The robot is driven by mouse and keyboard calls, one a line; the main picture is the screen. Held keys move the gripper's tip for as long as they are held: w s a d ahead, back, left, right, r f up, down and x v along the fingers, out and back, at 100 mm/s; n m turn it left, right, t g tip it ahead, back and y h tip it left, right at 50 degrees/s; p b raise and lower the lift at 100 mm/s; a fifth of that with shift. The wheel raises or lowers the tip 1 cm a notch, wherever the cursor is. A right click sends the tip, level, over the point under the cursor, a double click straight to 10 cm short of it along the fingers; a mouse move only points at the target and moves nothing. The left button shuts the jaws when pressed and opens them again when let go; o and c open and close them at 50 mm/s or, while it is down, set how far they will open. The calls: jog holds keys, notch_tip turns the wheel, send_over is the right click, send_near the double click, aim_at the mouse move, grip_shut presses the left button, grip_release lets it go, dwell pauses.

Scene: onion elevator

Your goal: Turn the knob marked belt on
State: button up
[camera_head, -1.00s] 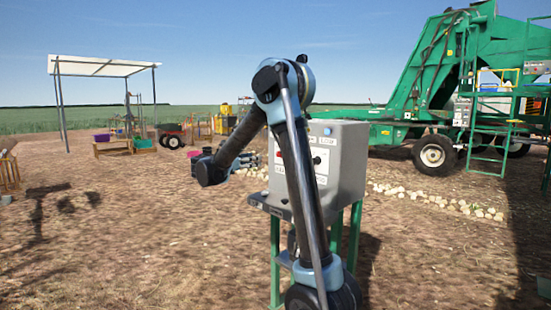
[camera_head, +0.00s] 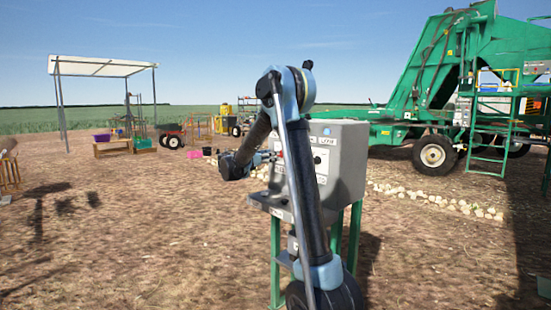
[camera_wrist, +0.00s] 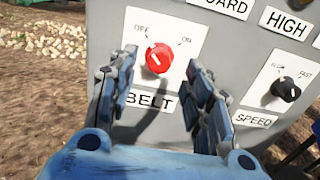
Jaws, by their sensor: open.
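The red belt knob (camera_wrist: 159,58) is on a white plate on the grey control box (camera_wrist: 222,70), with OFF at its upper left, ON at its upper right and a BELT label (camera_wrist: 149,101) below. Its white pointer mark seems turned toward OFF. My gripper (camera_wrist: 160,75) is open in the wrist view, one finger at each side below the knob, with nothing between them. Whether the fingertips touch the panel is unclear. In the head view the grey control box (camera_head: 345,160) stands on green legs, and my arm hides much of its front.
A black speed knob (camera_wrist: 285,89) sits right of the belt knob, with a SPEED label below it and a HIGH label above. A green machine (camera_head: 435,80) stands behind at the right. Pale onions (camera_head: 440,200) lie in a row on the ground.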

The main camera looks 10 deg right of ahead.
jog(key=shift+x, duration=2.2)
